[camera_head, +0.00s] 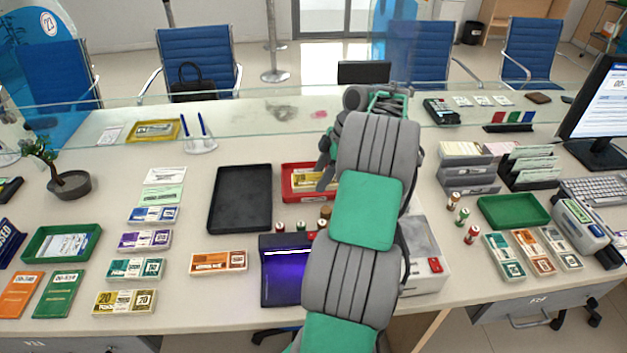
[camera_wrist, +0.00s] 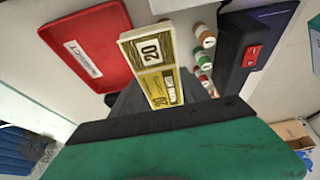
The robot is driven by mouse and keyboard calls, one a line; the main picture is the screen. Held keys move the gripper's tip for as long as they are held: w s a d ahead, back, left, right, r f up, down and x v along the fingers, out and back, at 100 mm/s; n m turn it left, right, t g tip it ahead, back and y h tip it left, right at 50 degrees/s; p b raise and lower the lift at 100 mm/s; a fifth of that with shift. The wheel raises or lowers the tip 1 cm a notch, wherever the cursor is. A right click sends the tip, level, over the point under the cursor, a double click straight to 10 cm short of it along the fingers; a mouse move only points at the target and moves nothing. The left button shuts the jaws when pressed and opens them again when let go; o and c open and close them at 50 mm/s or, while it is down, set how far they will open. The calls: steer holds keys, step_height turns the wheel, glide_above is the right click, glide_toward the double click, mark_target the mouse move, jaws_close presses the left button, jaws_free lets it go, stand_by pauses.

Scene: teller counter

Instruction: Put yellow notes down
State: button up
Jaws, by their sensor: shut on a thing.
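The yellow notes (camera_wrist: 156,65), a banded bundle marked 20, are gripped by my gripper (camera_wrist: 150,95) in the wrist view. In the head view the held yellow notes (camera_head: 308,178) show against the red tray (camera_head: 292,195), partly hidden by my gripper (camera_head: 326,172) and arm. I cannot tell how high the bundle is above the tray or counter. Another yellow bundle marked 20 (camera_head: 125,301) lies at the front left of the counter.
A black tray (camera_head: 240,198) lies left of the red tray. A purple-lit device (camera_head: 285,272) stands in front, with several coin rolls (camera_wrist: 203,60) near it. A glass screen (camera_head: 270,108) runs along the back. My arm hides the counter's middle.

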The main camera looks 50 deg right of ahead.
steer(key=w+d+f+p, duration=0.1)
steer(key=w+f, duration=0.1)
steer(key=w+d+f+p, duration=0.1)
steer(key=w+d+f, duration=0.1)
steer(key=w+d+f+p, duration=0.1)
steer(key=w+f, duration=0.1)
steer(key=shift+w+d, duration=0.2)
steer(key=shift+w, duration=0.1)
steer(key=shift+w+d+f+p, duration=0.2)
steer(key=shift+w+f+p, duration=0.1)
steer(key=shift+f+p, duration=0.15)
steer(key=shift+w+d+f, duration=0.1)
steer(key=shift+w+f, duration=0.1)
steer(key=shift+f, duration=1.7)
steer(key=shift+f, duration=0.25)
steer(key=o, duration=1.3)
steer(key=shift+r, duration=0.1)
